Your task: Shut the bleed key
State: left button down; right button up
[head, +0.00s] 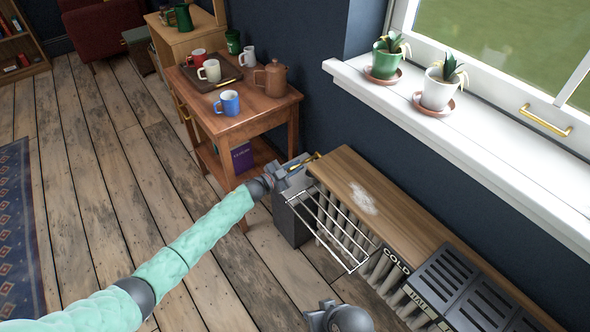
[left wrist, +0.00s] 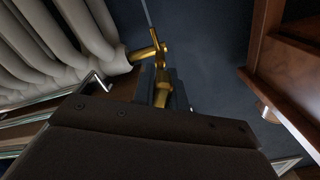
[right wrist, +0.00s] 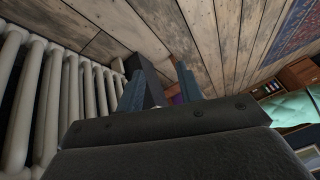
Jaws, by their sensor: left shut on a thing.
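The brass bleed key (head: 304,161) sits on a valve at the far end of the radiator (head: 392,276), beside the wall. In the left wrist view the brass key (left wrist: 162,84) stands in front of the brass pipe fitting (left wrist: 148,53) that joins the pale radiator columns. My left gripper (head: 292,170) is at this end and shut on the key; its fingers hide part of it. My right gripper (right wrist: 160,82) is open and empty beside the radiator columns; in the head view only its housing shows, at the bottom edge.
A wire rack (head: 335,232) hangs on the radiator's front, close to my left gripper. A wooden shelf (head: 375,205) covers the radiator top. A side table (head: 262,119) with mugs stands just beyond. A dark grey box (head: 291,228) stands below.

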aim_at(288, 171)
pick_arm(q)
jog(key=m+b, duration=0.1)
jog(key=m, duration=0.1)
jog(key=m+b, duration=0.1)
jog(key=m, duration=0.2)
jog(key=shift+f+m+b, duration=0.2)
jog(key=shift+m+b, duration=0.1)
jog(key=shift+b, duration=0.05)
jog(key=m+b, duration=0.2)
jog(key=m, duration=0.2)
jog(key=shift+m+b, duration=0.35)
jog(key=shift+m, duration=0.05)
jog(key=shift+r+m+b, duration=0.1)
jog(key=shift+m+b, duration=0.25)
jog(key=shift+m, duration=0.35)
pick_arm(e)
notch_tip(288, 171, down, 24)
jog(key=t, duration=0.2)
jog(key=shift+s+a+m+t, duration=0.25)
jog(key=shift+s+m+t, duration=0.05)
jog(key=shift+s, duration=0.1)
pick_arm(q)
jog(key=c, duration=1.4)
grip_release()
jog(key=shift+c, duration=0.2)
jog(key=shift+s+a, duration=0.1)
jog(key=shift+v, duration=3.85)
pick_arm(e)
jog(key=shift+f, duration=0.15)
